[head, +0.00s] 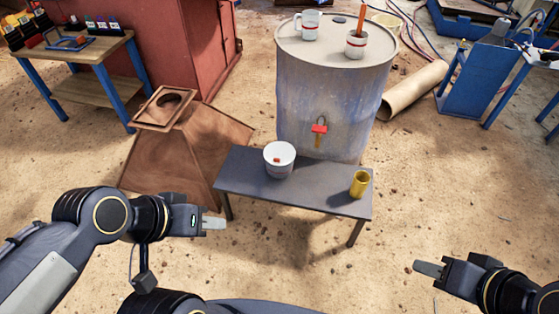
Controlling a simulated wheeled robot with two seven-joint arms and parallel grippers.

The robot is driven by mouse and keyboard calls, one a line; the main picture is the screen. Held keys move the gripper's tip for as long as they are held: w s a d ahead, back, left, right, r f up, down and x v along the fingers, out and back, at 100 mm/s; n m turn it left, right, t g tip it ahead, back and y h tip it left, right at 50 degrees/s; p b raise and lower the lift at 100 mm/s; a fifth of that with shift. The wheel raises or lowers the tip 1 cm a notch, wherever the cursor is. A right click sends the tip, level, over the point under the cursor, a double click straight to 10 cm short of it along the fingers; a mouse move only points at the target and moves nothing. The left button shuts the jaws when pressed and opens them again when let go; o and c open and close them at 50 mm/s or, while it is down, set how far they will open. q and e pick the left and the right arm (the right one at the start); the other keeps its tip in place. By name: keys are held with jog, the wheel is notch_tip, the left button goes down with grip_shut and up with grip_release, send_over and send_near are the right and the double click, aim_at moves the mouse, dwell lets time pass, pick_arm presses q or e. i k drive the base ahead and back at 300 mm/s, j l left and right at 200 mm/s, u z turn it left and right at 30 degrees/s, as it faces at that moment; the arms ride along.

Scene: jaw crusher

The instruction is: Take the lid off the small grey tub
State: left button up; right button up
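A small pale grey-white tub (280,166) stands upright on the left half of a low dark bench (320,198). A small red mark shows on it; I cannot tell whether its round top is a lid or an open mouth. My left gripper (215,223) is in front of the bench's left end, apart from the tub, with nothing seen in it. My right gripper (428,268) is at the lower right, far from the tub, also with nothing seen in it. Both show edge-on, so the finger gaps are hidden.
A yellow cup (360,184) stands at the bench's right end. Behind is a large drum (330,105) bearing a white mug (308,26) and a holder (356,46). A rusty hopper (178,150) stands left. Sandy ground between my grippers is clear.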

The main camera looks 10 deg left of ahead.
aim_at(277, 153)
jog(key=i+l+u, duration=0.1)
jog(key=i+l, duration=0.45)
jog(key=i, duration=0.15)
jog(key=i+l, duration=0.55)
jog(key=i+u, duration=0.05)
jog(key=i, duration=0.05)
